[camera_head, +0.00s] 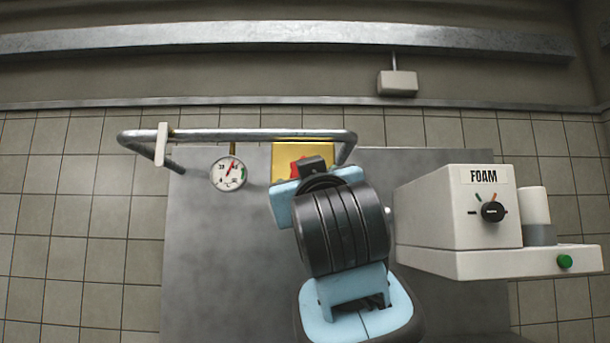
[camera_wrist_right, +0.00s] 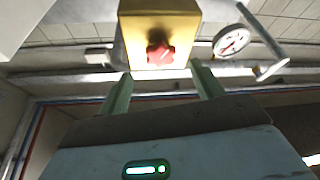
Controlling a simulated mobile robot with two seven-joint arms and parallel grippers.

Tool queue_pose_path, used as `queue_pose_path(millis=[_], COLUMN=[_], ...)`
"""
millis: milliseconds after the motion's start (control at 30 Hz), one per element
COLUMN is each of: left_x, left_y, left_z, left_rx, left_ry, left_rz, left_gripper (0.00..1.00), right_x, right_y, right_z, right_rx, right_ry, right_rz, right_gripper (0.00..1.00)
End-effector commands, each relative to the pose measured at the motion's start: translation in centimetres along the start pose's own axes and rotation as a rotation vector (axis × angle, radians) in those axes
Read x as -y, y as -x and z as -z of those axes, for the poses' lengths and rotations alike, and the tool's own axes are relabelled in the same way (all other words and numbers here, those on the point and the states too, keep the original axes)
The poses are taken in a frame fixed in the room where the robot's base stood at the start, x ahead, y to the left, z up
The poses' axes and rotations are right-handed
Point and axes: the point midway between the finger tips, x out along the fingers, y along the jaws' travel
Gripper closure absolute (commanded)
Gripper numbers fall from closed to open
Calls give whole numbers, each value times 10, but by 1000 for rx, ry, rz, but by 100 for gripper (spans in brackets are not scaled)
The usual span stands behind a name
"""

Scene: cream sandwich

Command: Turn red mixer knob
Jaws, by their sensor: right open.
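The red mixer knob (camera_wrist_right: 159,52) sits on the face of a yellow box (camera_wrist_right: 160,22) in the right wrist view. In the head view the yellow box (camera_head: 324,148) is at the upper middle, and only part of the red knob (camera_head: 296,168) shows past my right arm. My right gripper (camera_wrist_right: 161,68) is open and empty. Its two green fingers are spread, one toward each side of the knob, with the tips just below it in the wrist view. I cannot tell whether they touch it. My left gripper is not in view.
A metal rail (camera_head: 240,135) runs beside the yellow box, with a round dial gauge (camera_head: 229,174) hanging from it. A white FOAM machine (camera_head: 450,215) with a black knob and green button stands right of my arm. The grey panel at left is clear.

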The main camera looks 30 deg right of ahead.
Motion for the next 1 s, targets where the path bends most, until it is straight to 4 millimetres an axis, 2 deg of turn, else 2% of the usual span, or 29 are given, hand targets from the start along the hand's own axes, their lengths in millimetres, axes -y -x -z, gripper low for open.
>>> queue_pose_path(millis=[200, 333, 500, 767, 1000], left_x=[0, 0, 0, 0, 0], left_y=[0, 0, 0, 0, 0], left_z=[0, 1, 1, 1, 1], left_rx=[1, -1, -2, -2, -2], left_ry=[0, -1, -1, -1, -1], left_rz=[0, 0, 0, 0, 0], left_gripper=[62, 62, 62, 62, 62], right_x=[0, 0, 0, 0, 0], right_y=[-34, -47, -56, -57, -56], right_z=[-1, 0, 0, 0, 0], right_rx=[4, 2, 1, 0, 1], right_ry=[1, 1, -1, 0, 0], right_rz=[-1, -1, 0, 1, 1], right_gripper=[34, 34, 34, 34, 65])
